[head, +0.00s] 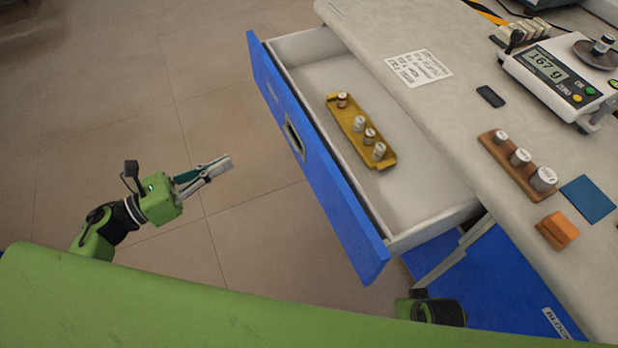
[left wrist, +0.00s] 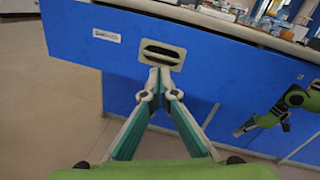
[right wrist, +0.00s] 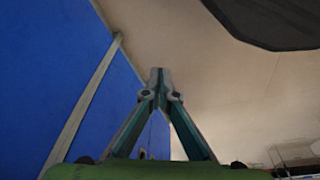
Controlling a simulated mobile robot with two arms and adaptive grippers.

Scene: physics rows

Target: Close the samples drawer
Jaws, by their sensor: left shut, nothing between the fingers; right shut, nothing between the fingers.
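The samples drawer (head: 335,205) is pulled well out of the bench, with a blue front and a pale interior. Inside it lies a yellow tray (head: 349,124) with several small capped vials. The recessed handle (head: 294,140) is in the middle of the front; it also shows in the left wrist view (left wrist: 160,54), beside a white label (left wrist: 107,36). My left gripper (head: 230,162) is shut and empty, left of the drawer front, apart from it and pointing toward the handle. My right gripper (right wrist: 157,74) is shut and empty in the right wrist view, near a blue panel (right wrist: 60,80); the head view hides its fingers.
The pale benchtop (head: 455,115) holds a balance (head: 545,65), a wooden vial rack (head: 515,165), an orange block (head: 558,230), a blue pad (head: 588,196) and a paper note (head: 419,68). Open tiled floor (head: 160,60) lies left of the drawer.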

